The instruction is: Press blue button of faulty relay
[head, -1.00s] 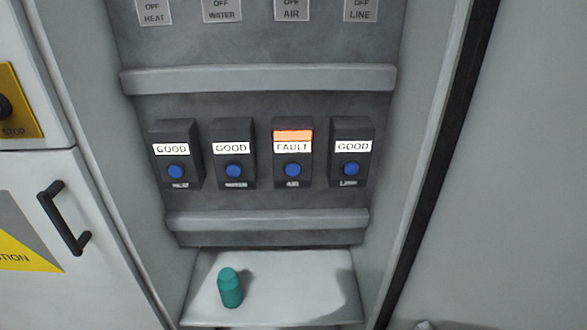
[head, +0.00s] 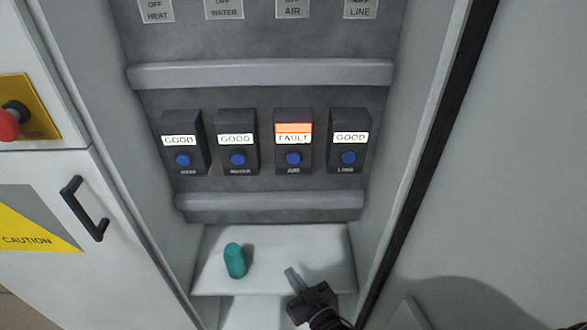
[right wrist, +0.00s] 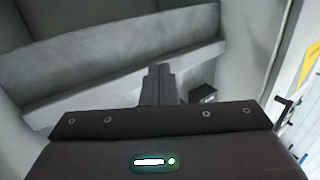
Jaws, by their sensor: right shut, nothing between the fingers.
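Four black relays stand in a row inside the cabinet in the head view. The third from the left, the AIR relay (head: 293,170), shows an orange light and the word FAULT. Its round blue button (head: 293,158) sits below that label. The HEAT relay (head: 182,120), the WATER relay (head: 237,120) and the rightmost relay (head: 349,120) read GOOD. My right gripper (head: 292,277) is shut and empty, low in front of the cabinet shelf, well below the AIR relay. Its shut fingers also show in the right wrist view (right wrist: 158,85). My left gripper is out of view.
A teal rounded cylinder (head: 235,261) stands on the white shelf (head: 325,245), left of my right gripper. Grey rails (head: 270,202) run above and below the relays. Cabinet side walls bound the opening. A cabinet door handle (head: 84,208) and a red stop button (head: 10,122) are at left.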

